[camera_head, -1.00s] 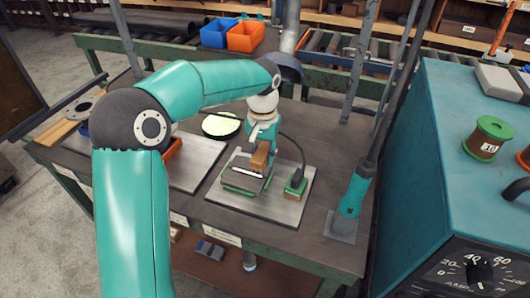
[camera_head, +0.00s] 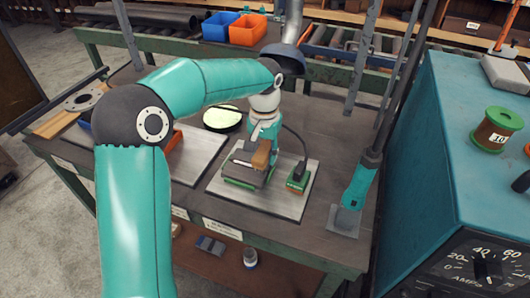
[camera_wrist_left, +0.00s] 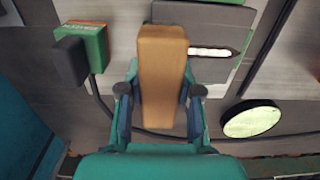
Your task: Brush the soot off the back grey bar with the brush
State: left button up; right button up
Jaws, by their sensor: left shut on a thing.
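My left gripper (camera_head: 263,143) is shut on the brush (camera_head: 261,156), whose brown wooden body points down. In the left wrist view the gripper (camera_wrist_left: 160,92) has a finger on each side of the brush (camera_wrist_left: 161,62). The brush is over a grey block with green edges (camera_head: 243,173) on a pale metal plate; its bristles are hidden, so I cannot tell if they touch. The wrist view also shows the grey block (camera_wrist_left: 205,18) and a pale strip (camera_wrist_left: 210,52) beside the brush. I cannot single out the back grey bar or its soot. My right gripper is not in view.
A green box (camera_head: 297,178) with a dark cable stands right of the block. A round dish (camera_head: 222,117) is behind it to the left. A teal-sleeved post (camera_head: 354,190) with a grey foot stands at the bench's right. A blue cabinet (camera_head: 450,150) is further right.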

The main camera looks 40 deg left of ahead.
pick_arm(q)
jog(key=shift+f+b, duration=1.2)
jog(key=shift+f, duration=0.65)
jog(key=shift+r, duration=0.1)
jog(key=shift+a, duration=0.1)
